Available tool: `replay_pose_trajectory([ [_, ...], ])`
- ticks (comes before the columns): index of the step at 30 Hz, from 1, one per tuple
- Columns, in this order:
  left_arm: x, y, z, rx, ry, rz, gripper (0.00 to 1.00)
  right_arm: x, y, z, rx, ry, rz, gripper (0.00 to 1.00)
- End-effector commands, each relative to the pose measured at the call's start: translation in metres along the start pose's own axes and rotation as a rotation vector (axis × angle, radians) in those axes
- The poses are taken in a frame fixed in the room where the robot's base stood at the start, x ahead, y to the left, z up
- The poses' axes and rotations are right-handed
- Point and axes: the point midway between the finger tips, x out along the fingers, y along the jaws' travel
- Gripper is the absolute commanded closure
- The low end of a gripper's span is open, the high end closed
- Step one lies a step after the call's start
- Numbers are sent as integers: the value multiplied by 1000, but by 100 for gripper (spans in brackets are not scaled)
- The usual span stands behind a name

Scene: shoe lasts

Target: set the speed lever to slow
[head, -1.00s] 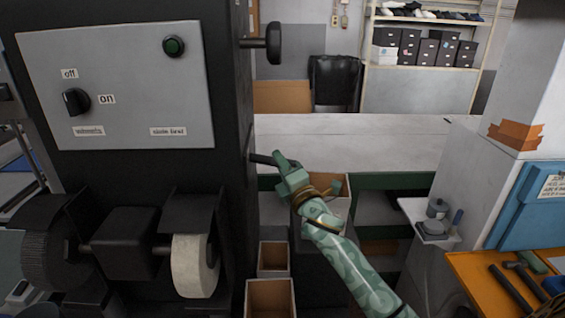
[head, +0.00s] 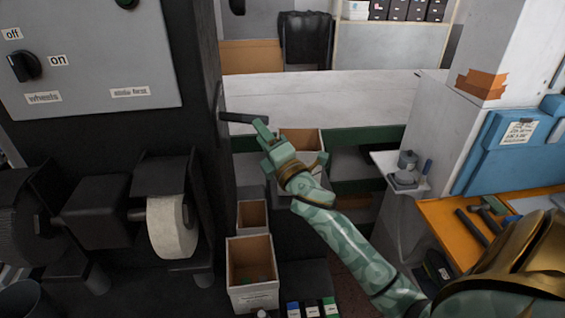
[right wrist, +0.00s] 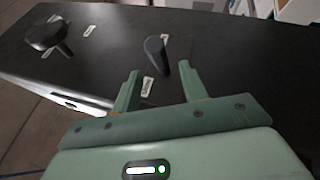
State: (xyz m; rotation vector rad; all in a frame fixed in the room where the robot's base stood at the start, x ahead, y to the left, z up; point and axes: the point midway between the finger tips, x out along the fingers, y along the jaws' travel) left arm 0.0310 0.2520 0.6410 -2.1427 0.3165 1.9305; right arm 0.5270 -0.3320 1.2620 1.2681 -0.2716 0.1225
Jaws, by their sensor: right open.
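The speed lever (head: 241,118) is a dark bar that sticks out nearly level from the right side of the black machine (head: 205,90) in the head view. My right gripper (head: 263,131) is open at the lever's free end, just below and to the right of it. In the right wrist view the lever (right wrist: 156,55) stands ahead of the gap between the two green fingers (right wrist: 159,70), with no clear contact. Small white labels (right wrist: 147,87) lie near the lever's base, too small to read. My left gripper is not in view.
A black round knob (right wrist: 45,35) juts from the same machine side in the right wrist view. A long white bench top (head: 320,98) lies behind, and an orange table with tools (head: 465,225) stands at right.

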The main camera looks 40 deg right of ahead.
Motion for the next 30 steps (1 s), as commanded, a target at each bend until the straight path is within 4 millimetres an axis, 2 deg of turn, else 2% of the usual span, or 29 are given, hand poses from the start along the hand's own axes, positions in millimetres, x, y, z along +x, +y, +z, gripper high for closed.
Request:
replay_pose_trajectory([
  [1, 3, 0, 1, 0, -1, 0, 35, -16, -3, -2, 0, 2, -3, 57],
  [6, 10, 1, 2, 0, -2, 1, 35, -62, -3, -2, 0, 2, -3, 57],
  [12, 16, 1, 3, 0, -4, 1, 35, -96, -2, -1, 0, 1, -2, 57],
  [18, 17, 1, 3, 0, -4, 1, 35, -107, 0, -1, 0, 1, -1, 57],
  [30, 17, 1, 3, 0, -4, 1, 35, -107, 0, -1, -1, 1, 0, 57],
])
